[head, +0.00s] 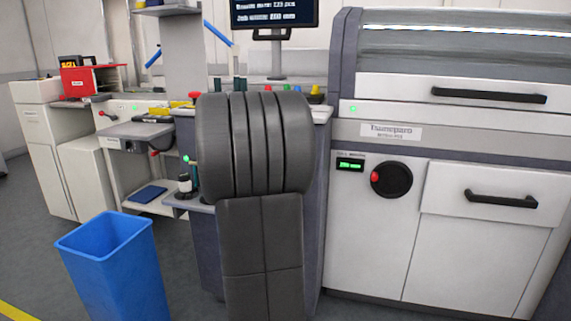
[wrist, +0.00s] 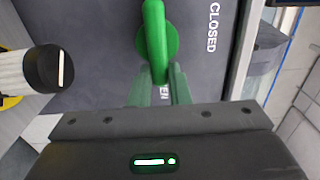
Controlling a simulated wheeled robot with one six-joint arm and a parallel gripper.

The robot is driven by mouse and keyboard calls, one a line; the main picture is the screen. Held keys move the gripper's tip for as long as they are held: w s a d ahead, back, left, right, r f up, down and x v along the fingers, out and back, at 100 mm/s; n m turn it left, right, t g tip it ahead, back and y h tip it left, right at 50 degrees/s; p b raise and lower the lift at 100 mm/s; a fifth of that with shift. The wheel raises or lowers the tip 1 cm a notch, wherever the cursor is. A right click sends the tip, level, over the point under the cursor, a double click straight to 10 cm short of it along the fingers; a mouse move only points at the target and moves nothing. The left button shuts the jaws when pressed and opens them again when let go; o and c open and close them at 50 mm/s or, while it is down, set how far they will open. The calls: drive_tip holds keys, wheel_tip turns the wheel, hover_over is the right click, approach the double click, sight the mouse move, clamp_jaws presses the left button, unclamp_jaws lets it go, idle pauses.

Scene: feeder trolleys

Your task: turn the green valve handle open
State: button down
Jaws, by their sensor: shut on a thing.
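The green valve handle (wrist: 156,38) shows at the top middle of the wrist view, with a round hub and a lever pointing down toward my gripper. My gripper (wrist: 160,84) is shut on the lever, one finger on each side of it. On the dark grey panel (wrist: 95,50), the word CLOSED (wrist: 212,28) is printed right of the handle. Below the hub, another label (wrist: 164,91) is partly hidden by my fingers; only its end, "EN", shows. In the head view the handle and my gripper are hidden, with my dark grey arm filling the middle.
A pale cylinder with a black end (wrist: 48,68) stands close left of the handle in the wrist view. In the head view, a blue bin (head: 115,265) stands at lower left, a workbench (head: 140,130) behind it, and a large white machine (head: 450,180) at right.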

drive_tip(key=shift+a+f, duration=0.2)
drive_tip(key=shift+a, duration=0.15)
drive_tip(key=c, duration=1.4)
unclamp_jaws()
drive_tip(key=shift+a, duration=0.1)
drive_tip(key=shift+o, duration=0.2)
drive_tip(key=shift+w+a, duration=0.1)
drive_tip(key=shift+r, duration=0.1)
drive_tip(key=shift+d, duration=0.2)
drive_tip(key=p+v, duration=0.3)
drive_tip(key=v, duration=1.1)
